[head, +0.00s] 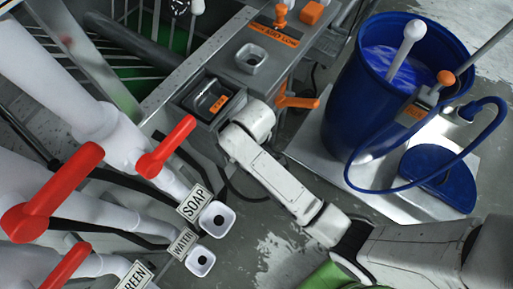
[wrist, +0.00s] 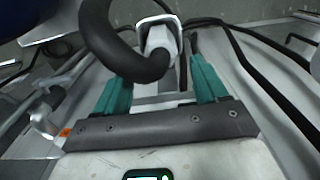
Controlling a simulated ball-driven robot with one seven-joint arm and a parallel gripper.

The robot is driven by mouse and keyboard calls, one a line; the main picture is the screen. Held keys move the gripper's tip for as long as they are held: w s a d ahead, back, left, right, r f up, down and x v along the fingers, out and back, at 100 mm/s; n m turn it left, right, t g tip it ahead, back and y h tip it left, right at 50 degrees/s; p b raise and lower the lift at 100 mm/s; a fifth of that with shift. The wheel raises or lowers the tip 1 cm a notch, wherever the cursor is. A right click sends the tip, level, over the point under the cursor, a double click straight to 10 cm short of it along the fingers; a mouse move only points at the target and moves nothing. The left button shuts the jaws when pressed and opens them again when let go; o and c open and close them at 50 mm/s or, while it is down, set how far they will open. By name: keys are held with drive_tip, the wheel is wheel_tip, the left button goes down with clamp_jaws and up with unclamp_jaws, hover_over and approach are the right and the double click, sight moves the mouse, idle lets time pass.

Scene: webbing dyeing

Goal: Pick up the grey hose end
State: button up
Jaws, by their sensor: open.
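In the wrist view a thick dark grey hose (wrist: 108,45) curves down from the top and bends toward a white squarish fitting (wrist: 158,30). Its lower bend lies in front of the fitting, between or just beyond my fingertips. My gripper (wrist: 162,88) shows as two teal fingers, spread apart, one on each side of the hose. I see no finger closed on the hose, and cannot tell whether either touches it. In the head view my white arm reaches up and left, and my gripper is hidden. I cannot make out the grey hose end there.
In the head view, red-handled valves (head: 167,147) and SOAP (head: 194,203) and WATER labels stand at left. A blue bucket (head: 345,110) with a blue hose (head: 350,175) stands at right. A grey metal bench (head: 240,85) lies behind my arm. Bare floor shows below my arm.

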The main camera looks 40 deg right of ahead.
drive_tip(key=shift+s+f+p, duration=0.2)
drive_tip(key=shift+f, duration=1.15)
drive_tip(key=shift+s+f+p, duration=0.15)
drive_tip(key=shift+f, duration=1.15)
drive_tip(key=shift+c, duration=0.5)
drive_tip(key=c, duration=1.1)
drive_tip(key=shift+r, duration=0.15)
